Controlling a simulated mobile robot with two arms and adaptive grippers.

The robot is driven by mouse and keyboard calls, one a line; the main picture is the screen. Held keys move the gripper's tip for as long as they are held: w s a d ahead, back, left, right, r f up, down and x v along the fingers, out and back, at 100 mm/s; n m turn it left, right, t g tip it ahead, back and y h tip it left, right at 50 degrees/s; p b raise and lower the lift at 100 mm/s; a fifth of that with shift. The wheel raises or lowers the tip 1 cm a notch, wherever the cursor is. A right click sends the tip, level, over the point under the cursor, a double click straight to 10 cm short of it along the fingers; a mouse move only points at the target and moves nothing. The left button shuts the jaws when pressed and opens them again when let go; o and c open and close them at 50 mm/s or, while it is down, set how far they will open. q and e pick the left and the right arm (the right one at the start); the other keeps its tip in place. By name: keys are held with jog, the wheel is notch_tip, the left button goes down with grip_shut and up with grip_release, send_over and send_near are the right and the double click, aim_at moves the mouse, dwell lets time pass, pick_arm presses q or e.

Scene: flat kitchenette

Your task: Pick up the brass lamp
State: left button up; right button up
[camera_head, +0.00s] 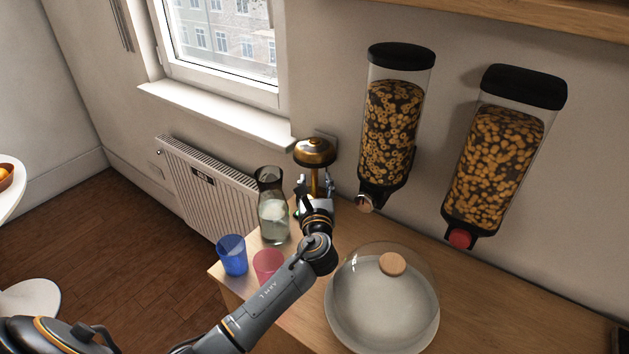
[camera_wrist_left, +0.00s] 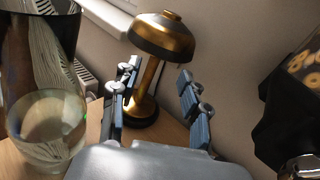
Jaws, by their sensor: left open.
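The brass lamp (camera_head: 314,152) stands upright at the far corner of the wooden counter, with a domed shade on a thin stem. In the left wrist view the lamp (camera_wrist_left: 163,36) shows its brass shade, its stem and a dark round base. My left gripper (camera_head: 316,187) is at the lamp in the head view, hiding its lower part. In the left wrist view the open fingers of my left gripper (camera_wrist_left: 158,95) stand on either side of the lamp's stem, the left finger overlapping its edge. I cannot tell if they touch it. My right gripper is not in view.
A glass carafe (camera_head: 273,206) stands close left of my left gripper. A blue cup (camera_head: 232,254) and a red cup (camera_head: 267,264) are nearer. A glass-domed plate (camera_head: 382,334) is at the right. Two cereal dispensers (camera_head: 391,125) (camera_head: 497,160) hang on the wall.

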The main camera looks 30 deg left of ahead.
aim_at(315, 173)
pick_arm(q)
jog(key=w+a+f+m+b, duration=0.1)
jog(key=w+a+f+b, duration=0.2)
jog(key=w, duration=0.5)
jog(key=shift+a, duration=0.75)
jog(key=shift+c, duration=0.2)
grip_shut()
jog(key=shift+w+r, duration=0.1)
jog(key=shift+r, duration=0.05)
